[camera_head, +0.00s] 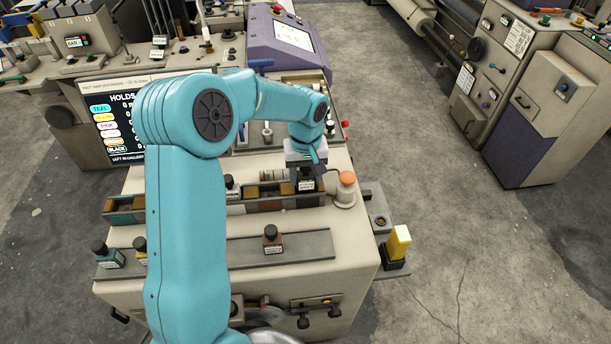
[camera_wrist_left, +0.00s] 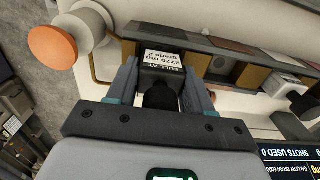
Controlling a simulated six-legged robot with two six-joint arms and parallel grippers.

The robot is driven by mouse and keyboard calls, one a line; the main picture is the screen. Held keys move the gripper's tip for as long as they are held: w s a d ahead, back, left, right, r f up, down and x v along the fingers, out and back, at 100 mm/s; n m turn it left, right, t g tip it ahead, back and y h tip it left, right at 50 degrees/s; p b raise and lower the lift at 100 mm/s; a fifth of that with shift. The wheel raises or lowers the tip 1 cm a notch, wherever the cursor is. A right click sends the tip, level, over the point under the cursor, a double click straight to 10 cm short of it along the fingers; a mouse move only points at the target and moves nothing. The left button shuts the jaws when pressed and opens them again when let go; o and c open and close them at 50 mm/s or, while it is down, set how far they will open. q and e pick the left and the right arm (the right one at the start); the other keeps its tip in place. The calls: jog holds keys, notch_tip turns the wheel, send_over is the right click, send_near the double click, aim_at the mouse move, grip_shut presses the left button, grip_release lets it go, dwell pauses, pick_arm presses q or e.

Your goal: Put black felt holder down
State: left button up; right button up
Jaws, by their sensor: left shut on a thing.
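My left gripper (camera_head: 307,172) is shut on the black felt holder (camera_head: 307,184), a dark block with a white label, at the right end of the compartment rack (camera_head: 288,204). In the left wrist view, the blue-grey fingers of the left gripper (camera_wrist_left: 160,84) stand on either side of the black felt holder (camera_wrist_left: 163,62) and its black knob. The holder is within or just over the end compartment of the rack (camera_wrist_left: 215,44); I cannot tell whether it touches the floor. My right gripper is not in view.
An orange-topped post (camera_head: 347,180) stands close to the rack's right end. A brown holder (camera_head: 272,239) and a green holder (camera_head: 107,255) sit on the lower rail (camera_head: 220,250). A yellow block (camera_head: 398,243) stands on a side ledge. A screen (camera_head: 115,115) is behind my arm.

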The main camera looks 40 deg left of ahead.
pick_arm(q)
jog(key=shift+f, duration=0.5)
jog(key=shift+w+f, duration=0.15)
